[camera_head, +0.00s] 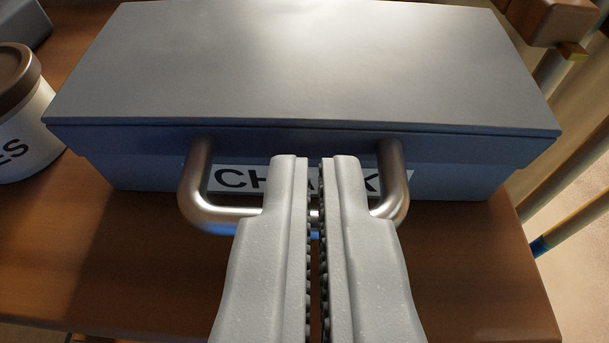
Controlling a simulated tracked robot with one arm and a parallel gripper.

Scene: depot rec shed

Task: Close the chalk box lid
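The blue-grey chalk box (480,185) stands on a wooden surface, with a white label partly reading "CHALK" on its front. Its flat lid (300,65) lies over the top, its front edge close above the box wall along a thin dark line. Whether it is fully seated I cannot tell. A metal U-shaped handle (196,185) sticks out at the front. My gripper (315,160) is in front of the handle's middle, its fingers nearly together with a narrow gap. The handle bar shows through the gap, and the fingers hide part of it and the label. I cannot tell whether they touch it.
A white tub with a brown lid (20,115) stands close to the box's left side. A dark object (25,25) sits at the top left. A brown block (555,20) and several poles (572,215) are at the right, beyond the wooden surface's edge (535,270).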

